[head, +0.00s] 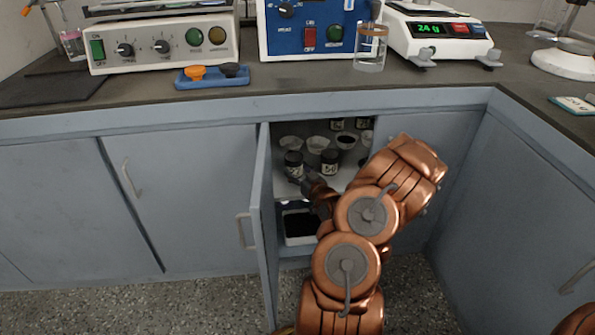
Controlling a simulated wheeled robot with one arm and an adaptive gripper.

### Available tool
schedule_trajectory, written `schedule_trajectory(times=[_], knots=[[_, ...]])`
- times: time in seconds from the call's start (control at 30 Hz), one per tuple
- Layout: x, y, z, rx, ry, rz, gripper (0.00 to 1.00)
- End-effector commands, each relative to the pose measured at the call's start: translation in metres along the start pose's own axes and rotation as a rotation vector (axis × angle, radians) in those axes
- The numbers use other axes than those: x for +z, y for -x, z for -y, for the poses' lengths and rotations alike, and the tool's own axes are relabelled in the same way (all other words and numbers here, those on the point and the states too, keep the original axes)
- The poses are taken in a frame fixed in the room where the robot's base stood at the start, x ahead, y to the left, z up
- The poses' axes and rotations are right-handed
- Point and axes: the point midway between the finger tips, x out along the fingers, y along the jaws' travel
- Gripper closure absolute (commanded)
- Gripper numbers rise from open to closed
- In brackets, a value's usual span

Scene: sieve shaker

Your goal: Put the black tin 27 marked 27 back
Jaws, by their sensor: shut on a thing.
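A black tin (293,163) with a pale band of marking stands or is held at the front left of the open cupboard's upper shelf (338,181). Its number is too small to read, so I cannot confirm it is tin 27. My gripper (297,174) reaches into the cupboard and is shut on this tin, low on its side. I cannot tell whether the tin's base touches the shelf. Another black tin (329,161), with a marking that looks like 50, stands just to its right. My wrist hides part of the shelf front.
Several pale cups (317,143) and more dark tins (336,124) stand behind on the shelf. The open cupboard door (262,225) is close on the left. A white tray (297,240) with dark contents sits below. The counter above holds instruments and a glass beaker (370,50).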

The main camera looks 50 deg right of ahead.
Motion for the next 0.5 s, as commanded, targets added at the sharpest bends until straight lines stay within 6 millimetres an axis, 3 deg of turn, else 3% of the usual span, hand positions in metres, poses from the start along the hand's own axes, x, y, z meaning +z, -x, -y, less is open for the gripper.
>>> schedule_trajectory(times=[0.27,0.5], knots=[[0.0005,0.0001,-0.0001,0.0,0.0,0.0,0.16],[0.0006,0.0001,-0.0001,0.0,0.0,0.0,0.16]])
